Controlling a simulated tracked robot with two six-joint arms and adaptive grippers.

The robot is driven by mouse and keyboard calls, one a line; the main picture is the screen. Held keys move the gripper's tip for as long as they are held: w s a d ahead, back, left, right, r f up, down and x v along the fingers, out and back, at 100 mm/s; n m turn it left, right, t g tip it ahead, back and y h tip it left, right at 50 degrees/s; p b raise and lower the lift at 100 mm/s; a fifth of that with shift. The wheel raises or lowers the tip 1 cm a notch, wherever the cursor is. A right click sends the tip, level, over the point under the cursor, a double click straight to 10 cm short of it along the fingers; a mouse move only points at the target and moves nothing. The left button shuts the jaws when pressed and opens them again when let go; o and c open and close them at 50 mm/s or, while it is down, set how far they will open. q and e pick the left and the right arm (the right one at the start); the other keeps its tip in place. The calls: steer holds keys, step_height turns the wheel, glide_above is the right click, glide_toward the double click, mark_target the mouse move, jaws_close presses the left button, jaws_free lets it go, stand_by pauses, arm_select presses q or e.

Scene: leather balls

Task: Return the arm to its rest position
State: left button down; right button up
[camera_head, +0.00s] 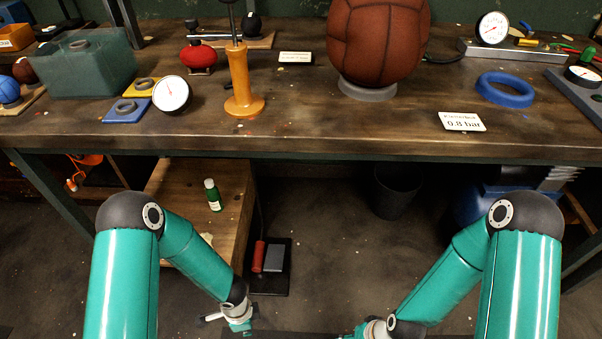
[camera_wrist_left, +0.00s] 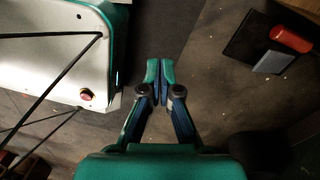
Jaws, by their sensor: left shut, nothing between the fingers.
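My left arm hangs down in front of the workbench in the head view, with its wrist (camera_head: 237,312) low near the bottom edge. In the left wrist view my left gripper (camera_wrist_left: 160,68) is shut and empty, its two fingertips together above the dark floor. My right arm (camera_head: 440,285) also hangs down in the head view, bent inward toward the middle. The fingers of the right gripper are cut off below the head view.

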arm_select(q)
steer(key=s+d+r+n+h+p, duration=0.1)
steer(key=s+r+n+h+p, duration=0.1)
steer(key=r+n+p, duration=0.7)
steer(key=s+d+r+n+t+h+p, duration=0.1)
steer(key=s+r+n+p, duration=0.2)
steer(key=r+n+p, duration=0.5)
step_height(320, 180, up, 11)
steer(key=p, duration=0.3)
steer(key=shift+s+d+n+t+h, duration=0.15)
steer(key=shift+s+n+t+h, duration=0.15)
steer(key=shift+s+n+h, duration=0.1)
arm_select(e)
step_height(320, 180, up, 23)
steer(key=shift+f, duration=0.1)
steer(key=shift+c, duration=1.3)
arm_select(q)
steer(key=shift+w+d, duration=0.1)
